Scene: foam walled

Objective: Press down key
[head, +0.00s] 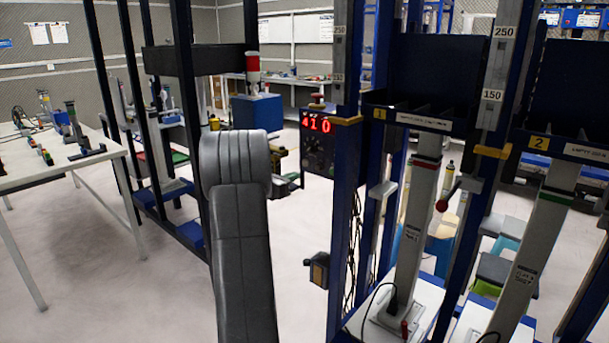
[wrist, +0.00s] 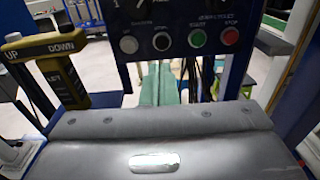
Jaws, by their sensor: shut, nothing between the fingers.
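A yellow and black hand control box (wrist: 46,72) is at the left of the wrist view, with UP and DOWN labels on its top. The DOWN label (wrist: 60,46) is on the right half of the yellow top. Lettering on its side is too blurred to read surely. A small yellow and dark box (head: 319,270) on the blue post in the head view looks like the same control box. I cannot make out its keys there. My grey arm rises at the centre of the head view. My gripper's fingers show in neither view, so its distance from the box cannot be told.
A control panel (wrist: 180,41) with red, green and pale buttons is at the wrist view's top. A grey surface with a shiny oval fills the bottom. In the head view, a blue post (head: 341,200) and lifting columns (head: 412,230) stand right; a white table (head: 60,170) is left.

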